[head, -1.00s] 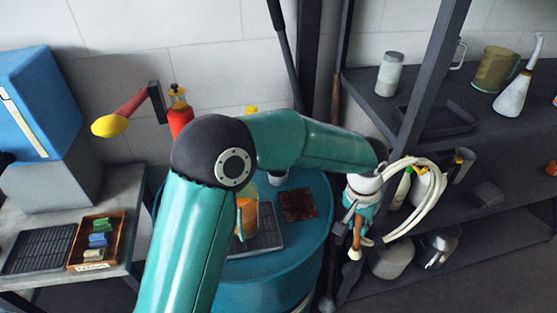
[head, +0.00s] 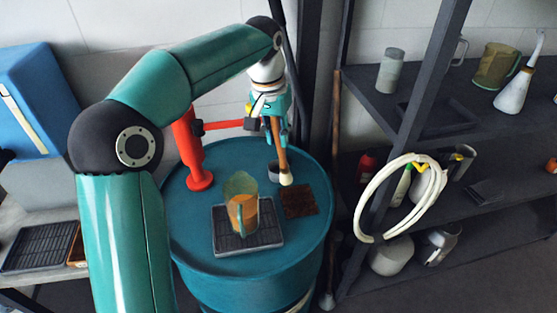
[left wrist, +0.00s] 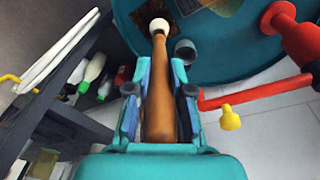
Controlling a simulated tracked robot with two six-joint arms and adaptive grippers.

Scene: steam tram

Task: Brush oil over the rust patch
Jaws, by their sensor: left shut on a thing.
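My left gripper (head: 274,128) is shut on the wooden handle of a brush (head: 279,153) with a pale round tip. The handle also shows between the fingers in the left wrist view (left wrist: 158,105). The brush points down over the blue drum (head: 205,243), its tip beside the upper left of the brown rust patch (head: 301,203). I cannot tell whether the tip touches the drum. A clear jug of amber oil (head: 242,208) stands on a black grated tray (head: 268,237) left of the patch. My right gripper is not in view.
A small grey cup (head: 273,172) stands close behind the brush. A red stand (head: 199,179) with a sideways arm rises at the drum's left back. A white hose coil (head: 376,205) hangs on the dark shelf (head: 450,150) at right. The drum's front is clear.

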